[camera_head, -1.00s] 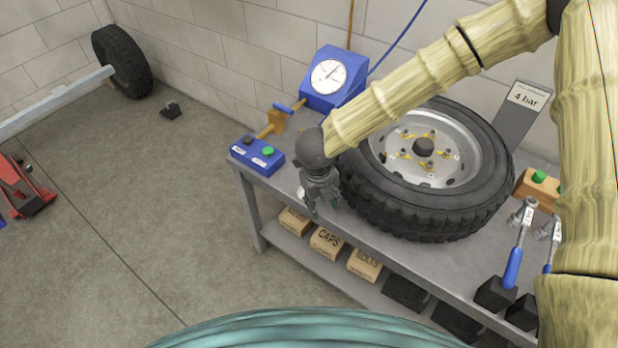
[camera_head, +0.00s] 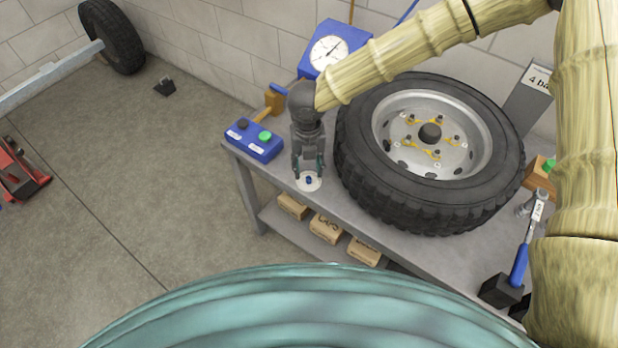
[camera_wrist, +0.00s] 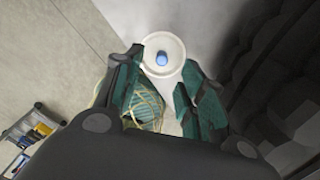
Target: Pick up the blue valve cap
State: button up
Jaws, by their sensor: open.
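The blue valve cap (camera_head: 309,180) is a small cylinder standing on a round white dish (camera_head: 302,186) near the front edge of the grey workbench. In the wrist view the blue cap (camera_wrist: 161,58) shows in the middle of the white dish (camera_wrist: 176,48), just beyond the fingertips. My gripper (camera_head: 309,172) points down over the dish, with its fingers close around the cap's place. In the wrist view my gripper (camera_wrist: 158,75) is open, with its teal finger pads apart. Nothing is between the pads, and I cannot tell the exact height above the cap.
A large tyre on a rim (camera_head: 357,150) lies on the bench right beside my gripper. A blue button box (camera_head: 254,141) stands to the left, and a blue gauge (camera_head: 330,50) behind. Cardboard boxes (camera_head: 325,228) sit on the lower shelf. The floor at left is mostly clear.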

aim_at(309, 177)
jog(key=shift+w+d+f+p, duration=0.1)
jog(key=shift+f+p, duration=0.15)
jog(key=shift+f, duration=1)
jog(key=shift+w+f+p, duration=0.1)
jog(key=shift+f+p, duration=0.1)
jog(key=shift+f, duration=1.05)
jog(key=shift+s, duration=0.1)
jog(key=c, duration=0.9)
